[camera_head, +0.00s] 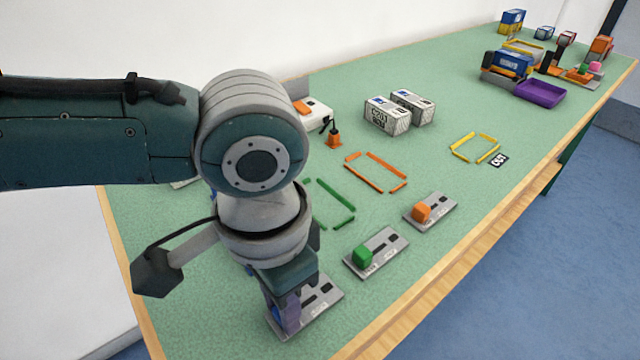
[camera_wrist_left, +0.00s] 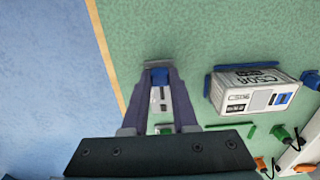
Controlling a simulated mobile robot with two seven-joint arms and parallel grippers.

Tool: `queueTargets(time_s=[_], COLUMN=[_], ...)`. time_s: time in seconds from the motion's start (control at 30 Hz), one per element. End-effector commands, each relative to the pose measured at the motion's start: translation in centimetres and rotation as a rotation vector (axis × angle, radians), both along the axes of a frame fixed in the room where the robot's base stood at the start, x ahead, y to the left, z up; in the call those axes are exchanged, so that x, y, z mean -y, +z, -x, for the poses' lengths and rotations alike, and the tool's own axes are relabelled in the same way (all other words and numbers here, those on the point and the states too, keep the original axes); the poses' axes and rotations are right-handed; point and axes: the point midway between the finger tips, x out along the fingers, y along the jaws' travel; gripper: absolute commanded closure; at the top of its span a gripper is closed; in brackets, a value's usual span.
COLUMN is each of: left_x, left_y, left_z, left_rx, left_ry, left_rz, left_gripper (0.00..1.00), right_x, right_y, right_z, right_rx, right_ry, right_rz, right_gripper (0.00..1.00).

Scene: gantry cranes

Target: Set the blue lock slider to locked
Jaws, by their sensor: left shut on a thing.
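The blue lock slider is a grey plate (camera_head: 327,291) near the front left of the table with a blue knob (camera_head: 275,313). In the head view the knob is at the plate's near-left end, mostly hidden by my left gripper (camera_head: 283,322). In the left wrist view the blue knob (camera_wrist_left: 160,78) sits between the fingertips of my left gripper (camera_wrist_left: 159,73), which is shut on it. Part of the plate's slot and markings shows between the fingers. The marking under the gripper cannot be read. My right gripper is in neither view.
A green slider (camera_head: 376,251) and an orange slider (camera_head: 430,211) stand in a row to the right. Green (camera_head: 329,203), orange (camera_head: 375,172) and yellow (camera_head: 475,148) outlines lie behind. A white container (camera_wrist_left: 250,90) stands close by. The table edge (camera_head: 400,340) is near.

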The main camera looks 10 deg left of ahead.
Motion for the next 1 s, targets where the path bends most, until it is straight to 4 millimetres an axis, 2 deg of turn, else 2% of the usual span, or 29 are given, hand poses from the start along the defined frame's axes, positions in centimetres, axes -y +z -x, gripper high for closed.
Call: queueTargets(time_s=[0.87,1.0], left_x=[0.0,0.9], left_y=[0.0,-0.4], left_z=[0.0,-1.2], left_rx=[0.001,0.005], left_ry=[0.000,0.002], left_rz=[0.001,0.001], left_gripper=[1.00,1.00], right_x=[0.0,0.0], right_y=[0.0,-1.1], right_z=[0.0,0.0], right_rx=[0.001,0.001], right_ry=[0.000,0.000], right_rz=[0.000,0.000], right_gripper=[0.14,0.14])
